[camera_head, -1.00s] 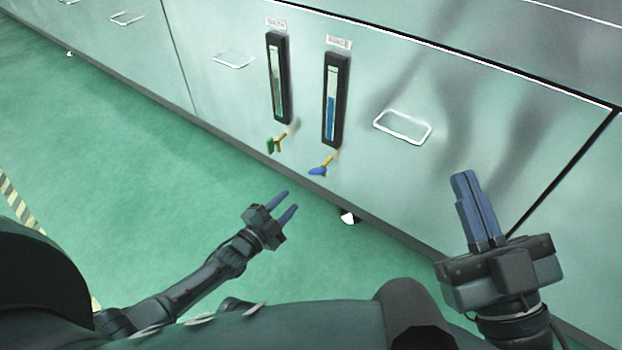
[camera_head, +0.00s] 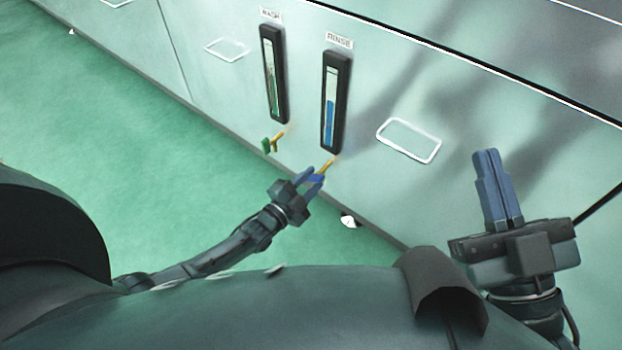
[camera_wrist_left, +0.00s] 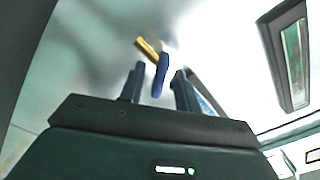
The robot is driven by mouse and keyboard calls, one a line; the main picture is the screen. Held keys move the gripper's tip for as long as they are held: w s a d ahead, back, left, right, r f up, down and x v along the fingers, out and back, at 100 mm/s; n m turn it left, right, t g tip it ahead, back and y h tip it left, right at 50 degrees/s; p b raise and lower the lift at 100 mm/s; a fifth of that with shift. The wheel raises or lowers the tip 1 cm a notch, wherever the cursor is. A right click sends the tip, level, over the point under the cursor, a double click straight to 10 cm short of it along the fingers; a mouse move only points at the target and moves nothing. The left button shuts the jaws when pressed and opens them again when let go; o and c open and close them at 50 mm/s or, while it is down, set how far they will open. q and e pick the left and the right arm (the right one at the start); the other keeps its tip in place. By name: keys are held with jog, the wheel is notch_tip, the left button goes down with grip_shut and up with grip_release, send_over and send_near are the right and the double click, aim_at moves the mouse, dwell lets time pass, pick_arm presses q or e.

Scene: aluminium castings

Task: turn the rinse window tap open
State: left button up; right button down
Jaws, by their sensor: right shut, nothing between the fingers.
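The rinse window (camera_head: 335,100) is a dark-framed upright gauge with blue liquid under a RINSE label on the cabinet front. Its tap has a yellow stem (camera_head: 327,165) and a blue handle, seen clearly in the left wrist view (camera_wrist_left: 161,76). My left gripper (camera_head: 313,179) is at this tap. In the left wrist view its fingers are apart and the blue handle (camera_wrist_left: 158,85) shows between their tips, with gaps on both sides. In the head view the fingers partly hide the handle. My right gripper (camera_head: 484,153) is shut and empty, away from the tap at the right.
The wash window (camera_head: 273,75) with its green-handled tap (camera_head: 268,145) is left of the rinse window. White-rimmed recessed handles (camera_head: 409,140) are on the cabinet panel (camera_head: 440,190). The green floor (camera_head: 120,170) is clear at the left.

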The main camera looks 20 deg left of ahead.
pick_arm(q)
jog(key=shift+c, duration=0.4)
grip_shut()
pick_arm(e)
jog(key=shift+f, duration=0.1)
pick_arm(q)
jog(key=n, duration=0.5)
jog(key=shift+n, duration=0.4)
jog(key=n, duration=0.3)
jog(key=shift+n, duration=0.9)
pick_arm(e)
jog(key=shift+r+y, duration=0.25)
jog(key=shift+y, duration=0.05)
jog(key=shift+n, duration=0.3)
